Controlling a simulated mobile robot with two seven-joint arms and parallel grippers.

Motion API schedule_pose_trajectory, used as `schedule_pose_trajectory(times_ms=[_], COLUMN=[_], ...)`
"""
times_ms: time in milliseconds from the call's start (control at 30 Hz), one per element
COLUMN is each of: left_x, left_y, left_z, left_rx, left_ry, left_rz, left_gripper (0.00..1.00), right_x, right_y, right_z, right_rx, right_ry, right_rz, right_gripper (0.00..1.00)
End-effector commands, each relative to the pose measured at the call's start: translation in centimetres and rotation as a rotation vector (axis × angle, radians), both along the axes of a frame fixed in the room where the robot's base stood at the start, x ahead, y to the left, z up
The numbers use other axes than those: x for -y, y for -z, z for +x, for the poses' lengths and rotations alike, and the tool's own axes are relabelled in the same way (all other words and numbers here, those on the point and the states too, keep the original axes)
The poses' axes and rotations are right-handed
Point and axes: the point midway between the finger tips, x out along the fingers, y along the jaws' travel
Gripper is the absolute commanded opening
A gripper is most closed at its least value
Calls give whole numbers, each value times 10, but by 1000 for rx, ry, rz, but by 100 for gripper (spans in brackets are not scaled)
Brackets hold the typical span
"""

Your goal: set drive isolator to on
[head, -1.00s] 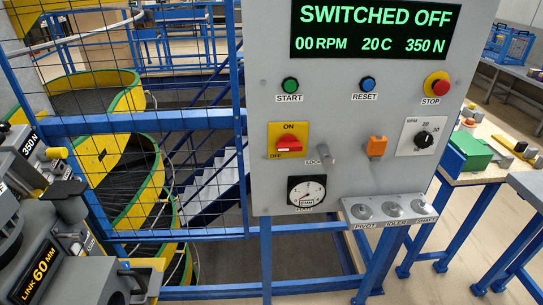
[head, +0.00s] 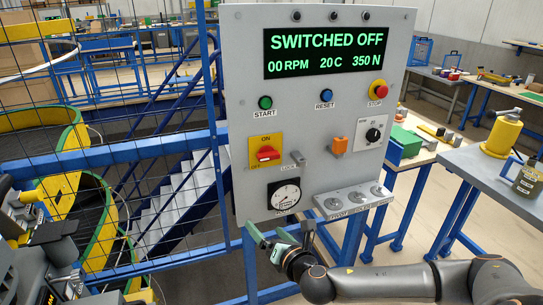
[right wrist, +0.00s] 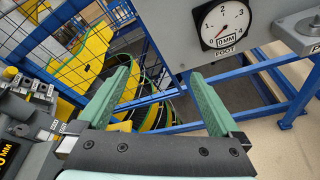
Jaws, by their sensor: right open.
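The drive isolator is a red rotary handle (head: 266,153) on a yellow plate with ON at the top and OFF at the lower left. It sits on the left side of the grey control panel (head: 290,115). The handle lies slanted, with one end toward the OFF mark. The display (head: 337,53) reads SWITCHED OFF, 00 RPM. My right gripper (head: 266,238) is below the panel's lower left edge, under the isolator and apart from it. In the right wrist view its green fingers (right wrist: 160,75) are spread and empty. The isolator is outside that view. My left gripper is not seen.
A lock tab (head: 299,159) sits just right of the isolator, and a round gauge (head: 286,195) below it. A shelf with several round knobs (head: 352,201) juts out at lower right. A blue mesh guard (head: 105,160) stands on the left.

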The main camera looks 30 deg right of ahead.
Motion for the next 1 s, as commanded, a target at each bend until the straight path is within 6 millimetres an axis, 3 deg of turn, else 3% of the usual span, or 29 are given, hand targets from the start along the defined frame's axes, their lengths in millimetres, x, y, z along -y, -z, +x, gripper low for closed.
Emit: schedule_pose_trajectory(times_ms=[33,100,200,300,467,1000], left_x=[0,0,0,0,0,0], left_y=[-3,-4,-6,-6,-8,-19], left_z=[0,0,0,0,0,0], left_rx=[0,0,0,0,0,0], left_ry=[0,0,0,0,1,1], left_rz=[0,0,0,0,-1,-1], left_gripper=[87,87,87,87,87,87], right_x=[20,40,60,70,76,96], right_y=[-29,-57,-85,-100,-105,-104], right_z=[8,12,15,16,26,111], right_rx=[51,99,142,163,168,168], right_ry=[2,13,33,49,55,55], right_rz=[-150,-321,-487,-572,-600,-592], right_gripper=[100,100,100,100,100,100])
